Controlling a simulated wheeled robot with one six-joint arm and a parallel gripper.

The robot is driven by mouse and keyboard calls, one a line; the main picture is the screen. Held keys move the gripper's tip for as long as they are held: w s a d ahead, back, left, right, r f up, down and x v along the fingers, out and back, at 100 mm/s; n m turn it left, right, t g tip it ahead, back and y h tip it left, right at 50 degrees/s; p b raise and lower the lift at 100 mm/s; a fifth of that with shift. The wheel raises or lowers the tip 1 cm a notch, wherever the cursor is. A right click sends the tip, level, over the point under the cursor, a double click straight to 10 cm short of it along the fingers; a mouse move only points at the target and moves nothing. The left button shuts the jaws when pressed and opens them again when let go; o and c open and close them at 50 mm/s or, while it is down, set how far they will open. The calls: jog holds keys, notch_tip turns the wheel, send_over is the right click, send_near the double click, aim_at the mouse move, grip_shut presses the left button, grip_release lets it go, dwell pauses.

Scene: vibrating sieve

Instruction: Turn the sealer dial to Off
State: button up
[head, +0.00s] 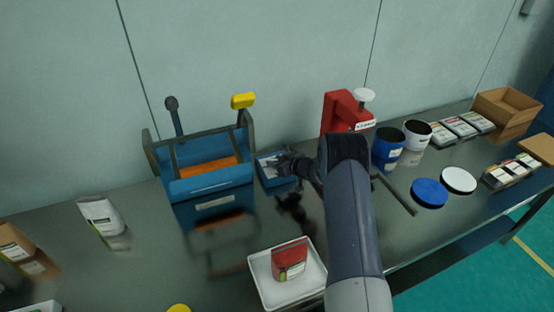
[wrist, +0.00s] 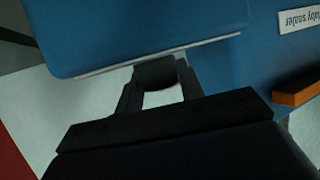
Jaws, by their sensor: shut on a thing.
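The blue tray sealer (head: 210,181) stands at the back left of the table, with orange inside its frame. A smaller blue box with a pale face (head: 268,179) sits at its right side. My gripper (head: 288,166) is at this box, reaching in from the right. In the wrist view my gripper (wrist: 160,84) is shut on a dark round knob, apparently the sealer dial (wrist: 154,71), next to a blue panel (wrist: 150,28). The fingers cover part of the dial. I cannot read its pointer or any Off mark. A sealer label (wrist: 298,18) shows upside down.
A yellow-topped lever (head: 243,101) and a dark lever (head: 172,104) rise behind the sealer. A red stand (head: 338,112) is right of my gripper. A white tray (head: 262,291) with a red pouch lies in front. Blue (head: 388,150) and white tubs stand at right.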

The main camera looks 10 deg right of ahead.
jog(key=shift+r, duration=0.1)
jog(key=o, duration=1)
jog(key=b+v, duration=0.2)
jog(key=v, duration=0.8)
jog(key=shift+s+d+r, duration=0.1)
jog(key=shift+s+d, duration=0.15)
jog(key=p+x, duration=0.2)
jog(key=x, duration=0.9)
jog(key=shift+s, duration=0.1)
